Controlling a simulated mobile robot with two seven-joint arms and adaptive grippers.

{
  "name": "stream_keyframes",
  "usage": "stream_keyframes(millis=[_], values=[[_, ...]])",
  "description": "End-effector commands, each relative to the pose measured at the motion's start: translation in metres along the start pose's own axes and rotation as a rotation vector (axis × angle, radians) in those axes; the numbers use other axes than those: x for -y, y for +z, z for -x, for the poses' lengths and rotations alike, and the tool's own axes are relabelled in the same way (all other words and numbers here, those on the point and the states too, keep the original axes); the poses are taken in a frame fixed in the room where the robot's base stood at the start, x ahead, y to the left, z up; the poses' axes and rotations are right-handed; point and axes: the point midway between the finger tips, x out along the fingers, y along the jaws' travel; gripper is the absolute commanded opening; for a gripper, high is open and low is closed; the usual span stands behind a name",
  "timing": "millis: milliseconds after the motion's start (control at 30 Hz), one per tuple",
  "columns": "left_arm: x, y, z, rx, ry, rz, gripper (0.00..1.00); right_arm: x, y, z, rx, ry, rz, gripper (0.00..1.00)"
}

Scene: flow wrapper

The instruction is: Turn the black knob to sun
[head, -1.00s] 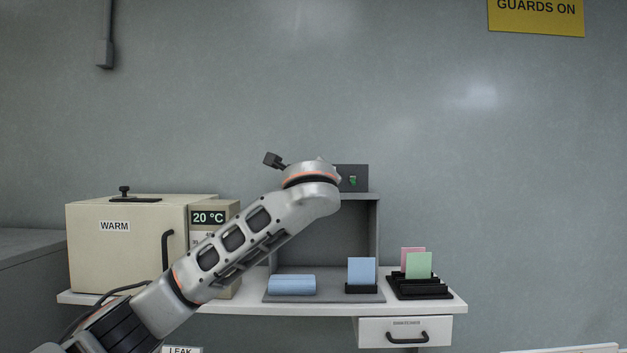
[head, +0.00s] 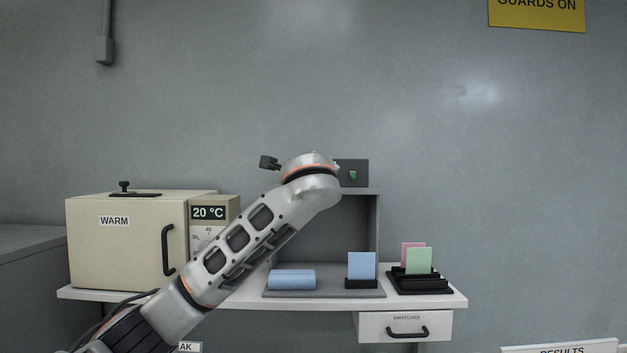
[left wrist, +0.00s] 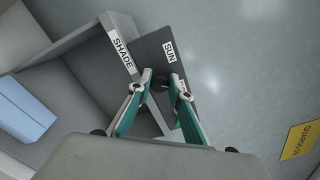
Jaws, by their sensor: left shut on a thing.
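In the left wrist view a dark panel (left wrist: 151,50) carries a SUN label (left wrist: 169,51), and a SHADE label (left wrist: 122,55) is on the pale edge beside it. My left gripper (left wrist: 163,78) is at this panel, its teal fingers shut on the black knob, which is mostly hidden between the fingertips. Which label the knob points at cannot be made out. In the head view the panel (head: 358,168) stands on top of a grey booth, with a small green spot on its face. My left wrist covers the panel's left part and hides the gripper there. My right gripper is not in view.
The grey booth (head: 373,228) holds a blue roll (head: 292,279) and an upright blue card (head: 361,266). Right of it, a black rack (head: 420,285) holds pink and green cards. A cream WARM box (head: 125,255) stands left on the white shelf (head: 440,302).

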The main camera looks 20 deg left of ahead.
Motion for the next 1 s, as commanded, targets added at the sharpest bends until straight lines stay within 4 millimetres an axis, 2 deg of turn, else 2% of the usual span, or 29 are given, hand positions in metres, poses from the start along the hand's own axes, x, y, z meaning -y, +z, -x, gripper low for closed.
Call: stream_keyframes(millis=[300,733,1000], values=[[-0.003,-0.003,0.0,-0.003,0.004,0.297,0.0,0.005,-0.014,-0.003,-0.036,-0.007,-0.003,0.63],[-0.004,-0.004,0.0,-0.004,0.005,0.705,0.0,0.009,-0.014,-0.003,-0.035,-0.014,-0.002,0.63],[-0.004,-0.004,0.0,-0.004,0.005,0.96,0.0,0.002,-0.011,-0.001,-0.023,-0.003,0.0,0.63]])
